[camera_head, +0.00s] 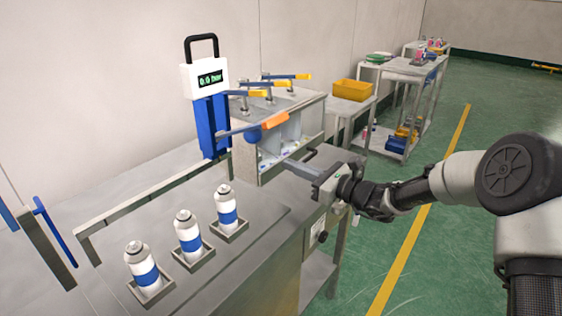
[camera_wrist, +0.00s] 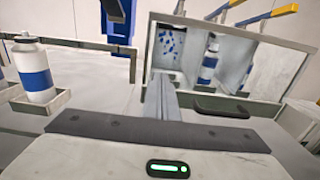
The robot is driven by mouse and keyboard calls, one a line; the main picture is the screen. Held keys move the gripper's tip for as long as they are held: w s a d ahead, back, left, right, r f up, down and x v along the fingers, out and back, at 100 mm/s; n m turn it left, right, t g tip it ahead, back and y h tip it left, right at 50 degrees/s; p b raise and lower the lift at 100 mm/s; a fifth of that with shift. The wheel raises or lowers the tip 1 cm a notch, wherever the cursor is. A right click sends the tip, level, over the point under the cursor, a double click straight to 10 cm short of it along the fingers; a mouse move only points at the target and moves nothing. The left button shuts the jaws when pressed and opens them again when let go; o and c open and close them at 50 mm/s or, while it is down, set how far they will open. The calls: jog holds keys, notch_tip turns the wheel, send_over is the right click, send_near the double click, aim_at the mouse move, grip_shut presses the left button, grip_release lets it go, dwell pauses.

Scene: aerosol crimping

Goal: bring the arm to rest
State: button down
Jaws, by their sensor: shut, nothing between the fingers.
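My gripper (camera_head: 298,166) reaches in from the right over the workbench (camera_head: 262,250), its fingers pointing left toward the front of the crimping station (camera_head: 245,165). In the wrist view the closed fingers (camera_wrist: 162,98) form one grey bar with nothing between them. They overlap the lower edge of the station's compartment in that view; I cannot tell whether they touch it. Three white aerosol cans with blue bands, a front one (camera_head: 142,266), a middle one (camera_head: 188,235) and a back one (camera_head: 227,208), stand upright in square holders, apart from my gripper.
A blue stand with a white display (camera_head: 209,79) rises behind the bench. Levers with orange and yellow grips (camera_head: 272,119) stick out from the station. A yellow bin (camera_head: 352,90) sits on a table beyond. Green floor (camera_head: 480,150) is open at the right.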

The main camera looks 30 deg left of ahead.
jog(key=d, duration=0.5)
jog(key=d+p, duration=0.1)
jog(key=d, duration=0.2)
jog(key=shift+s+d+f, duration=0.1)
jog(key=shift+s+f, duration=0.05)
jog(key=shift+s, duration=0.25)
jog(key=s+d+r+n+g+h, duration=0.2)
jog(key=s+d+n+h, duration=0.15)
jog(key=s+n, duration=0.2)
jog(key=s+d+r+n+g+h, duration=0.1)
jog(key=s+d+r+n+h, duration=0.2)
jog(key=s+d+n, duration=0.3)
jog(key=s+d+r+n+t+h, duration=0.1)
jog(key=s+d+n+t+h, duration=0.25)
jog(key=d, duration=0.65)
jog(key=s+d+r+n+t+h, duration=0.1)
jog(key=s+d+r+n+h, duration=0.1)
jog(key=s+d+h, duration=0.5)
jog(key=s+d+r+n+t+h, duration=0.15)
jog(key=s+d, duration=0.25)
jog(key=d, duration=0.8)
notch_tip(320, 180, up, 21)
jog(key=n+p, duration=0.1)
jog(key=p, duration=2)
jog(key=shift+s+y, duration=0.25)
jog(key=shift+y, duration=0.1)
jog(key=shift+f, duration=0.1)
